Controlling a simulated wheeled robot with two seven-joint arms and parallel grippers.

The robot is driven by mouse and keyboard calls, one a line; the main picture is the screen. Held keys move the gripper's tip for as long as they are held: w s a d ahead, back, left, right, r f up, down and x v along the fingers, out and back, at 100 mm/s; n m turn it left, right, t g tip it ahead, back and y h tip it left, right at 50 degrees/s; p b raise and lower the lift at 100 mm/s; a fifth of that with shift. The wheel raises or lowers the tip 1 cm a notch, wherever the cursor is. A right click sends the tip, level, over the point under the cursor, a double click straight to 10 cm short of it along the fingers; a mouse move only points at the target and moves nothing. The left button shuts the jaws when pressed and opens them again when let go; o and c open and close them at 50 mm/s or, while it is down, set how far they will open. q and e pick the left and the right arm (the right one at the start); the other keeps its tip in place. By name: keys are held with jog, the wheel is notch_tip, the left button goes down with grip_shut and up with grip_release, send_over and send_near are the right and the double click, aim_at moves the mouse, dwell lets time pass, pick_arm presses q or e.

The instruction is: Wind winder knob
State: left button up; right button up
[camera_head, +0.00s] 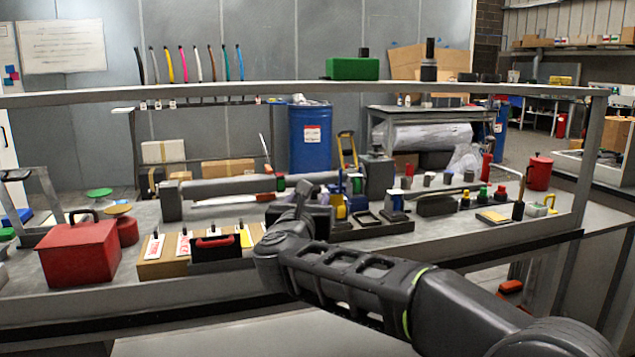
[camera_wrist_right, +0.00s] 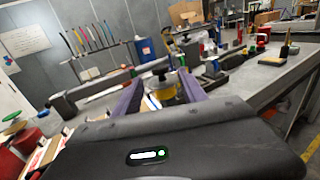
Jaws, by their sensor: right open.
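No part is plainly marked as the winder knob. A long grey roller (camera_head: 230,186) lies across the bench between end blocks, and the right end block (camera_head: 379,178) carries a small dark knob on top. In the right wrist view, the roller (camera_wrist_right: 115,83) runs behind the fingers. My right gripper (camera_head: 305,200) reaches over the middle of the bench, and its fingertips are partly hidden in the head view. In the wrist view its two purple fingers (camera_wrist_right: 158,92) are apart. A yellow piece with a dark top (camera_wrist_right: 162,88) shows between or beyond them; contact cannot be told. My left gripper is out of view.
A red box (camera_head: 78,255) and a wooden card holder (camera_head: 165,262) stand at the left front. Small blue and yellow tools (camera_head: 357,193) stand close by the gripper. A red can (camera_head: 539,173) is at right. A grey rail (camera_head: 220,96) crosses above the bench.

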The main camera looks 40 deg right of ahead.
aim_at(314, 198)
jog(key=shift+p+x, duration=0.65)
jog(key=shift+x, duration=3.25)
grip_shut()
